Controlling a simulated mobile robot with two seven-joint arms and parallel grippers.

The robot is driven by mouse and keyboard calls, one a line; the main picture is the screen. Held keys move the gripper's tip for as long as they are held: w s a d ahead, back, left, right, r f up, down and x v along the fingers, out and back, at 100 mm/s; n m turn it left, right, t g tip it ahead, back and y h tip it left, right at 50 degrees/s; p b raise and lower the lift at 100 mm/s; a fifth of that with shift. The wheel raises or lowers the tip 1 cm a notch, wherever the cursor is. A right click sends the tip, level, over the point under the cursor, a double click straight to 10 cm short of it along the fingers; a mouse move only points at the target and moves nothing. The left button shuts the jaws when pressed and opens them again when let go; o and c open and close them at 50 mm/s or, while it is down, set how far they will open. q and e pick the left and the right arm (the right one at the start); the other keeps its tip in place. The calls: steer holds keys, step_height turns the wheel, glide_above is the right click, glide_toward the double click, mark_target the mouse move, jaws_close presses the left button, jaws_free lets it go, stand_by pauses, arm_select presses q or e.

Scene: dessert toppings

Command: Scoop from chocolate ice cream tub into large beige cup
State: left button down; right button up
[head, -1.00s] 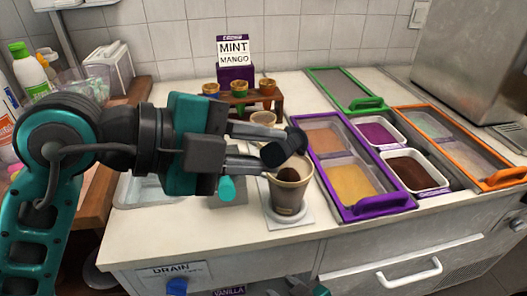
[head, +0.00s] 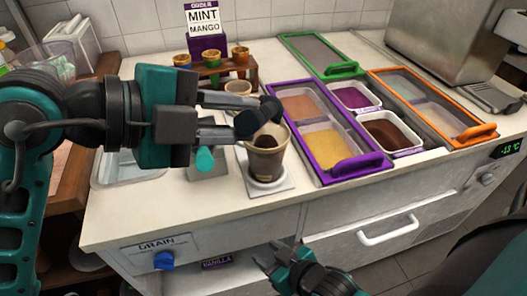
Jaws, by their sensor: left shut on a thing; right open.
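The large beige cup (head: 268,164) stands upright on a small white square plate (head: 258,187) on the counter. A dark brown mass (head: 265,142) shows inside its mouth. My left gripper (head: 258,120) is at the cup's rim, its dark fingertips just above the opening. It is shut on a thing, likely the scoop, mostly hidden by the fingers. The chocolate ice cream tub (head: 391,136), a white tub of dark brown ice cream, sits in the counter to the right. My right gripper (head: 278,257) is low in front of the counter, open and empty.
A purple-framed lid (head: 343,172) lies between cup and chocolate tub; an orange-framed one (head: 473,136) lies right of it. A small cup stand (head: 223,72) and Mint Mango sign (head: 203,20) are behind. A grey block with a teal cylinder (head: 205,158) is left of the cup.

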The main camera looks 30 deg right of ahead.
arm_select(q)
step_height(320, 180, up, 6)
steer(key=p, duration=0.5)
step_height(320, 180, up, 3)
steer(key=m+y, duration=0.4)
steer(key=m, duration=0.1)
steer(key=m+t+y, duration=0.1)
steer(key=m+y, duration=0.4)
steer(key=shift+t+y, duration=0.3)
stand_by(0.7)
